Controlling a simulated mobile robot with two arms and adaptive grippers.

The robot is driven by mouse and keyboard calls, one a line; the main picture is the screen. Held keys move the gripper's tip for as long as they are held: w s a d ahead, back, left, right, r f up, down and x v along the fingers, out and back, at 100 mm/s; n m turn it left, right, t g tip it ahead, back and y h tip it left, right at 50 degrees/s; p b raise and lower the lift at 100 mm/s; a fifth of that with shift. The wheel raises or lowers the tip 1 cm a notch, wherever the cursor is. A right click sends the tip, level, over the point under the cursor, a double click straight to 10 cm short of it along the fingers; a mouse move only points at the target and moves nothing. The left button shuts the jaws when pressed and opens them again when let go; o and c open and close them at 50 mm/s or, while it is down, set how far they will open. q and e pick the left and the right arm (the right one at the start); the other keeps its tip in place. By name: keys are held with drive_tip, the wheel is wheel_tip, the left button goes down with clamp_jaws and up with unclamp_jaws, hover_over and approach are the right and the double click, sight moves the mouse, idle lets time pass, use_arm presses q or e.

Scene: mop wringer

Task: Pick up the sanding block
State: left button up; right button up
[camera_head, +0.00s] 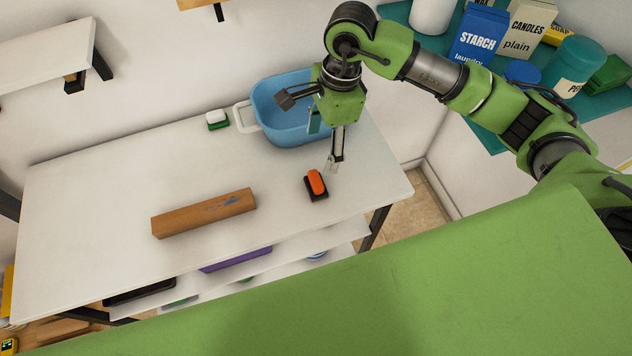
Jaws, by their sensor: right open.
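The likely sanding block (316,185), a small block with an orange top and a black base, lies on the white table near its right end. My right gripper (309,132) is open and empty, with its fingers spread wide. One finger points down, its tip just above and right of the block in the picture. The other finger points left, in front of the blue tub. I cannot tell the exact height of the fingertip over the table. My left gripper is not in view.
A blue tub (283,125) with a pale handle stands behind the gripper. A brown wooden bar (204,212) lies left of the block. A small green and white item (217,119) sits at the back. The left part of the white table (95,205) is clear.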

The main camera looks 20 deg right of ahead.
sight(317, 179)
drive_tip(key=f, duration=0.2)
drive_tip(key=a+f+p, duration=0.1)
drive_tip(key=f, duration=0.2)
drive_tip(key=f+p, duration=0.1)
drive_tip(key=f, duration=0.2)
drive_tip(key=shift+s+a, duration=0.1)
drive_tip(key=shift+a, duration=0.05)
drive_tip(key=f+p, duration=0.1)
drive_tip(key=f, duration=0.2)
drive_tip(key=f+p, duration=0.1)
drive_tip(key=shift+s+a+f+p, duration=0.15)
drive_tip(key=shift+s+f+p, duration=0.15)
drive_tip(key=shift+w+f, duration=0.1)
drive_tip(key=shift+f, duration=0.2)
drive_tip(key=c, duration=1.2)
